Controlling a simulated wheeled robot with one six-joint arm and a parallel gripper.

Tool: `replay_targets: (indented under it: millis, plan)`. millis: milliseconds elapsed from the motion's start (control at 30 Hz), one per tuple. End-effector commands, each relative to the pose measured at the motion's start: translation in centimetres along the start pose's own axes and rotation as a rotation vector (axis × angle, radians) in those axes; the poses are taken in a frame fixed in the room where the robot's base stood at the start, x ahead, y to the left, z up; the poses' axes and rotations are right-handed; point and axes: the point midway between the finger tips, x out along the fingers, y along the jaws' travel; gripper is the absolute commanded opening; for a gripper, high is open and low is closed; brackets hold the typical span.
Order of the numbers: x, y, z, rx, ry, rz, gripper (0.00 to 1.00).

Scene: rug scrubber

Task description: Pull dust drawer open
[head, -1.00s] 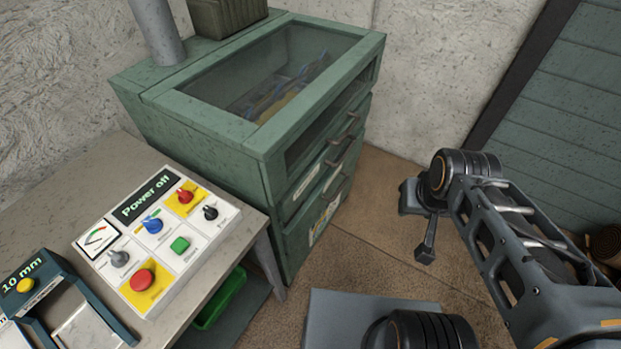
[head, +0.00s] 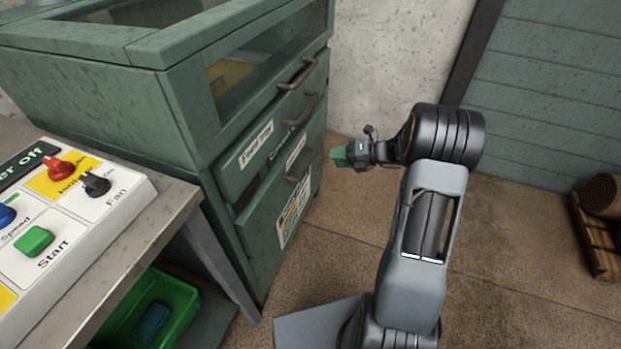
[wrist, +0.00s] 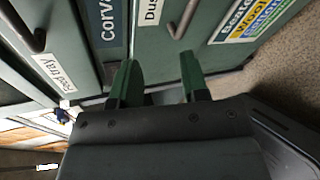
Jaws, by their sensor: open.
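The dust drawer (head: 273,192) is in the lower front of the green cabinet and looks shut. Its dark bar handle (head: 299,165) shows in the head view. In the wrist view, the handle (wrist: 183,18) is beside a label starting "Dus" (wrist: 150,11), beyond the fingertips and in line with the gap's right part. My gripper (head: 340,155) is to the right of the drawer front, pointing at it. In the wrist view, its two green fingers (wrist: 157,78) are apart with nothing between them. The handle and fingers do not appear to touch.
Above the dust drawer is the feed tray front, its label (wrist: 52,73) in the wrist view, with another handle (wrist: 36,40). A control panel (head: 75,210) sits on a table at left, above a green bin (head: 155,308).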

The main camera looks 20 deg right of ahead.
Motion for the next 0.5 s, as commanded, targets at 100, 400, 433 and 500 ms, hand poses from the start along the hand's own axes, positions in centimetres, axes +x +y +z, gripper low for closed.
replay_targets:
  millis: [100, 400, 433, 500]
  plan:
    - [0.0, -5.2, 0.7, 0.219, -0.097, 0.064, 0.41]
    - [1.4, -7.9, 1.9, 0.395, -0.171, 0.130, 0.41]
    - [1.9, -7.8, 2.0, 0.396, -0.171, 0.130, 0.41]
    - [3.2, -7.7, 2.2, 0.395, -0.170, 0.129, 0.41]
